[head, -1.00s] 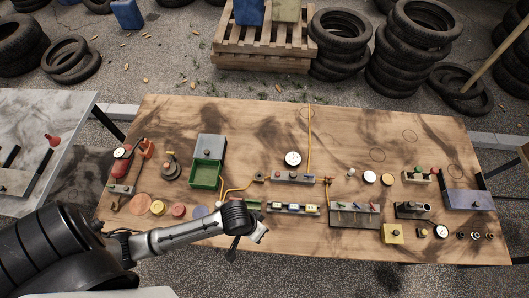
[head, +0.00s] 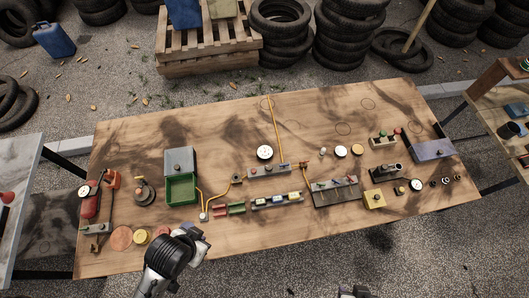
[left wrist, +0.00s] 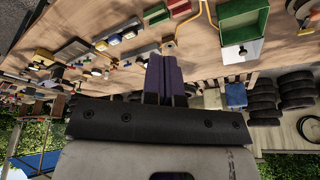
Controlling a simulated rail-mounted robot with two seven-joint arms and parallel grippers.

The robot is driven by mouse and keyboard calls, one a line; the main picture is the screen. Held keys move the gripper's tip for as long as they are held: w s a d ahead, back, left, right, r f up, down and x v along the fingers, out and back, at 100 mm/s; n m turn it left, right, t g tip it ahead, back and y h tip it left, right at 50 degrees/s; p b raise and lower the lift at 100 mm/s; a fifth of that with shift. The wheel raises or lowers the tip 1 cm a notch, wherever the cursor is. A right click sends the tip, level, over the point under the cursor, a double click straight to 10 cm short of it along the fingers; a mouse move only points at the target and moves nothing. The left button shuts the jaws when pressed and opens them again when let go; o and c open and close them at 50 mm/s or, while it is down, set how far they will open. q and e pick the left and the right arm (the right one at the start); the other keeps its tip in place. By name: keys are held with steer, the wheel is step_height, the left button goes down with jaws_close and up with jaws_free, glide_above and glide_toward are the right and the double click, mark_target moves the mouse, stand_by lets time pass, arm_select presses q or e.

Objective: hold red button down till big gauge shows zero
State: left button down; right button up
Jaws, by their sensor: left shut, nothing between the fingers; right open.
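A small box (head: 382,142) at the right back of the bench carries a green button and a red button (head: 397,131). A white round gauge (head: 265,152), its reading too small to tell, stands on a grey block with a yellow hose, mid-bench. My left arm reaches over the bench's front left edge; its fingers are hidden in the head view. In the left wrist view my left gripper (left wrist: 166,62) is shut and empty, apart from the bench things. My right gripper (head: 352,291) shows only partly at the bottom edge, open, far from the red button.
The wooden bench (head: 240,230) also holds a green tray (head: 181,189), a switch panel (head: 335,191), a yellow box (head: 374,199) with a black button, and smaller gauges (head: 417,185). Its front middle is clear. A pallet (head: 205,50) and tyres stand behind.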

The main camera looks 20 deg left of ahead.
arm_select(q)
steer(key=shift+w+f, duration=0.1)
steer(key=shift+f, duration=0.1)
steer(key=shift+f, duration=0.5)
stand_by(0.3)
steer(key=shift+f+p, duration=0.4)
steer(key=shift+f, duration=0.05)
stand_by(0.5)
steer(key=shift+f, duration=0.65)
steer(key=shift+f+p, duration=0.45)
steer(key=shift+f, duration=0.05)
stand_by(0.3)
steer(key=shift+f, duration=0.45)
stand_by(0.4)
